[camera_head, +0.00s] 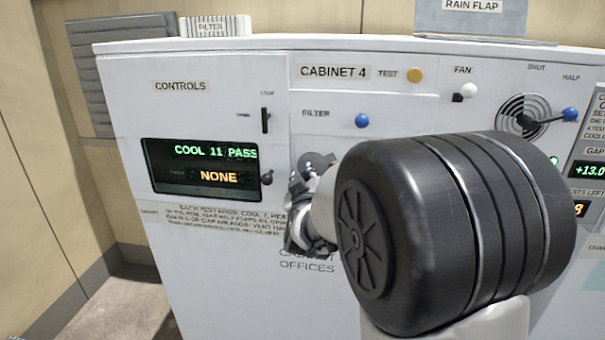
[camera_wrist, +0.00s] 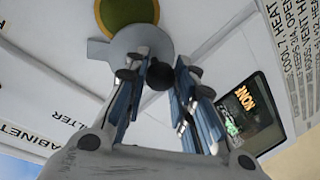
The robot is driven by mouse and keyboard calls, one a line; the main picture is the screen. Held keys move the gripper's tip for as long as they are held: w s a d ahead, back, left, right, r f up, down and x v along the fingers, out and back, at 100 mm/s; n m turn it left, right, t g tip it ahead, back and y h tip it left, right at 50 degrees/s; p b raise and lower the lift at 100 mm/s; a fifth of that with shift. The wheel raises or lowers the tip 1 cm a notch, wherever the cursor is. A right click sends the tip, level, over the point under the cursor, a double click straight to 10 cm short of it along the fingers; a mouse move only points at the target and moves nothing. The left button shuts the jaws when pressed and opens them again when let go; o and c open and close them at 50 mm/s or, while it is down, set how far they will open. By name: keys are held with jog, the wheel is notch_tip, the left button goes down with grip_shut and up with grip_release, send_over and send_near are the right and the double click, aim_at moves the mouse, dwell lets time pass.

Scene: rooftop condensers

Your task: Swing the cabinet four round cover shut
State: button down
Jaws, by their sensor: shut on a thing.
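Cabinet four (camera_head: 335,73) is a white panel facing me, labelled CABINET 4. Its round grey cover (camera_head: 312,162) shows below the FILTER label, partly hidden by my gripper (camera_head: 299,187). Part of that round area is cut off by the frame's top edge. My gripper (camera_wrist: 160,80) is shut on a dark round knob (camera_wrist: 160,75) at the cover, with blue-grey fingers on either side.
A blue knob (camera_head: 362,121) sits above my gripper. A display (camera_head: 203,167) reading COOL 11 PASS and NONE is at left. At right are a fan grille (camera_head: 523,118) and a blue-tipped lever (camera_head: 570,114). My black wrist hides the panel's middle right.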

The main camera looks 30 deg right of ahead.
jog(key=s+d+f+n+g+h+p, duration=0.2)
jog(key=n+p, duration=0.4)
jog(key=n, duration=0.3)
jog(key=shift+s+d+f+n, duration=0.4)
jog(key=shift+s+d+f, duration=0.25)
jog(key=shift+d, duration=0.75)
jog(key=c, duration=1.3)
grip_release()
